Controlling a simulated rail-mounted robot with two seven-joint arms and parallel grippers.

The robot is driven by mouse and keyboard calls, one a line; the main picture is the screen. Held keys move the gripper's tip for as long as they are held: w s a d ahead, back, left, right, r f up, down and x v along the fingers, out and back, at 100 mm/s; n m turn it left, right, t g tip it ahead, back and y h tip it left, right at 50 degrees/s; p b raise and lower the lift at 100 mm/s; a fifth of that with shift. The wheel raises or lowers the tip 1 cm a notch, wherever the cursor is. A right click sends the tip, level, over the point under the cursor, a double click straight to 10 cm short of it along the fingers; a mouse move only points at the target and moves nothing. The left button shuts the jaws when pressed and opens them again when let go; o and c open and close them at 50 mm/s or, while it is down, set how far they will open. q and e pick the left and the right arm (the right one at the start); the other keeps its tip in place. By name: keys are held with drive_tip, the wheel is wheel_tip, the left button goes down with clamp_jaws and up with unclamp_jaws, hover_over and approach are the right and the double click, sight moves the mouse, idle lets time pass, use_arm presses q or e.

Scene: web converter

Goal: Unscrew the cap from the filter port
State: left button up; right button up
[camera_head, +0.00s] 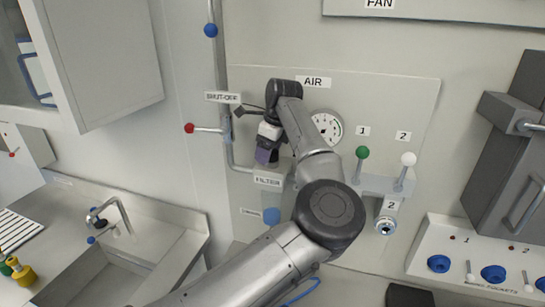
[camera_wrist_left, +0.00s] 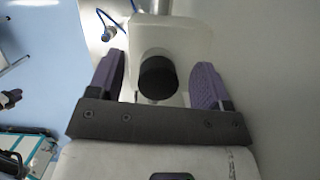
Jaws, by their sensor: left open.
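The left gripper (camera_head: 265,155) is in front of the panel, just above the FILTER label (camera_head: 267,181). In the left wrist view its two purple fingers are spread open. A round black cap (camera_wrist_left: 157,75) on a pale housing (camera_wrist_left: 178,35) shows between and ahead of them, with a gap on each side. I cannot tell how deep the fingers reach along the cap. In the head view my left gripper and arm hide the cap and most of the filter.
A red-knobbed shut-off lever (camera_head: 190,128) and a vertical pipe (camera_head: 223,70) are left of the gripper. A gauge (camera_head: 327,127), a green-knobbed lever (camera_head: 362,153) and a white-knobbed lever (camera_head: 408,160) are to the right. A blue round part (camera_head: 271,216) is below. A sink (camera_head: 125,262) is lower left.

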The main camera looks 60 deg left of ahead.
use_arm(q)
drive_tip(key=m+b, duration=0.2)
drive_tip(key=shift+w+f+m+t, duration=0.1)
drive_tip(key=shift+f+m+t, duration=0.05)
drive_tip(key=shift+m+t, duration=0.15)
drive_tip(key=shift+m, duration=0.5)
drive_tip(key=shift+w+m+t+y+b, duration=0.1)
drive_tip(key=shift+m+t+y+b, duration=0.2)
drive_tip(key=shift+m+b, duration=1.1)
drive_tip(key=shift+m, duration=0.4)
drive_tip(key=shift+m+t, duration=0.3)
